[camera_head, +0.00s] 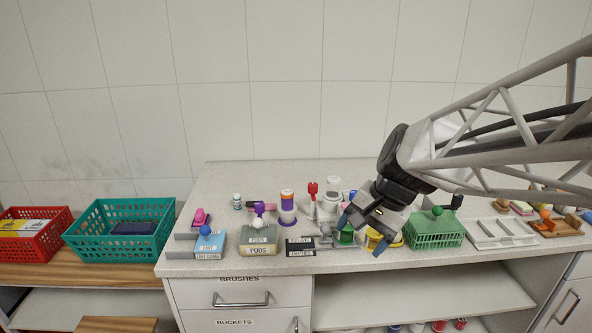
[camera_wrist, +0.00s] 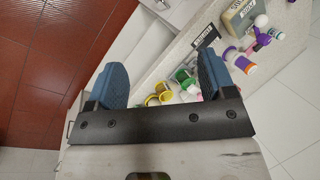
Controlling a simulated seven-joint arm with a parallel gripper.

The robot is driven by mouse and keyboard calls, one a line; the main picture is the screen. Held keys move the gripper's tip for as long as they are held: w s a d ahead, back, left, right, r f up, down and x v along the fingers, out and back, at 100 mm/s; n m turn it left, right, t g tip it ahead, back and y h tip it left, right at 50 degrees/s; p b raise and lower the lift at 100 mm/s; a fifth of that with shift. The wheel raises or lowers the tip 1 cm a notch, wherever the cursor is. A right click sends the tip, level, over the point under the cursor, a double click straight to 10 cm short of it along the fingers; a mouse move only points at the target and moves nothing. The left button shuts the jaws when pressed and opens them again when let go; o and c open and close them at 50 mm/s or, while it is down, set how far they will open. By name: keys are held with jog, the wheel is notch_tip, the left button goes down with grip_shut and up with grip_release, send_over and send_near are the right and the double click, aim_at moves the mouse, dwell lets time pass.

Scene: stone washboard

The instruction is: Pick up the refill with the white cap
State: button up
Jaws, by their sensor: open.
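I cannot tell for sure which item is the refill with the white cap. A small bottle (camera_head: 237,201) with a pale cap stands at the back left of the counter. A whitish bottle (camera_head: 333,183) stands behind the red-topped item. An orange, white and purple container (camera_head: 287,207) stands left of it and shows in the wrist view (camera_wrist: 241,62). My gripper (camera_head: 362,233) is open and empty over the counter's front part, near the green and yellow items. Its two blue fingers are spread wide in the wrist view (camera_wrist: 161,76).
A green basket (camera_head: 436,232) stands right of my gripper, with a grey tray (camera_head: 495,232) beyond. A green item (camera_head: 346,236) and yellow cup (camera_head: 374,239) are close below my gripper. Labelled boxes (camera_head: 210,246) line the front left. Teal (camera_head: 117,228) and red (camera_head: 40,231) baskets stand farther left.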

jog(key=w+d+f+m+y, duration=0.15)
jog(key=w+m+y, duration=0.5)
jog(key=w, duration=1.35)
jog(key=m+t+y, duration=0.2)
jog(key=m+t, duration=0.2)
jog(key=m, duration=0.6)
send_near(336, 179)
jog(key=shift+n, duration=0.25)
jog(key=x, duration=0.4)
jog(key=shift+w+a, duration=0.15)
jog(key=shift+w, duration=0.2)
jog(key=shift+a, duration=0.1)
jog(key=shift+x, duration=1.2)
jog(key=shift+a, duration=0.1)
jog(key=shift+x, duration=2.55)
jog(key=shift+s+f, duration=0.15)
jog(key=c, duration=1)
